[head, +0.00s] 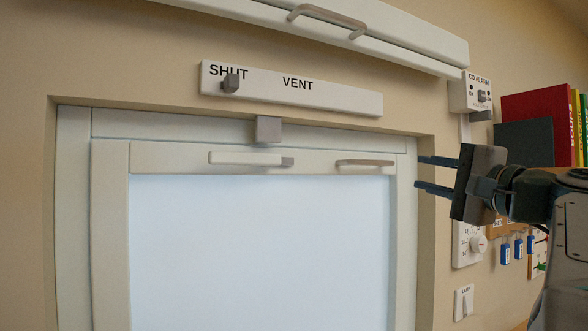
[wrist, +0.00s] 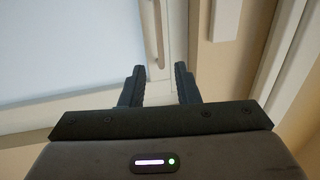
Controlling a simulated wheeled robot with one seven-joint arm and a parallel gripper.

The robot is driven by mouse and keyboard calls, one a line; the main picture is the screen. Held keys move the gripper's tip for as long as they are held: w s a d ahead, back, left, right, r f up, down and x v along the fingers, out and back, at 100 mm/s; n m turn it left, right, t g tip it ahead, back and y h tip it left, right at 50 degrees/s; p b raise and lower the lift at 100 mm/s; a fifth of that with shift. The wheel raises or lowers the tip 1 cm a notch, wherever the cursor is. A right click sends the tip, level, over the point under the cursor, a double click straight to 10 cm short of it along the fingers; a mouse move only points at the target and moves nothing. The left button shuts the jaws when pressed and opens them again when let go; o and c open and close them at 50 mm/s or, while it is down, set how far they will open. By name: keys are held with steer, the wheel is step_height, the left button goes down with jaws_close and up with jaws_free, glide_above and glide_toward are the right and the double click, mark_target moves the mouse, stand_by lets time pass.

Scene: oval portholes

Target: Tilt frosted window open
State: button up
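The frosted window (head: 262,250) has a white frame and stands closed in its recess, as far as I can tell. Two handles sit on its top rail: a white and grey one (head: 250,159) at the middle and a metal bar handle (head: 365,162) at the right. A grey block (head: 268,130) sits at the frame's top edge. Above is a white strip marked SHUT and VENT, with a dark knob (head: 231,83) at SHUT. My gripper (head: 420,174) is open and empty at the window's right edge. In the wrist view, a handle (wrist: 152,35) lies beyond the open fingers (wrist: 158,72).
A white box with a bar handle (head: 328,20) juts out above the strip. On the right wall are a CO alarm (head: 478,92), books (head: 540,115), a dial panel (head: 470,245) and a lamp switch (head: 463,302). The window recess has a beige right edge (head: 427,230).

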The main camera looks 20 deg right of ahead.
mark_target(377, 164)
steer(key=p+x, duration=0.4)
steer(key=x, duration=0.9)
steer(key=shift+w, duration=0.25)
steer(key=shift+f, duration=0.1)
jaws_close()
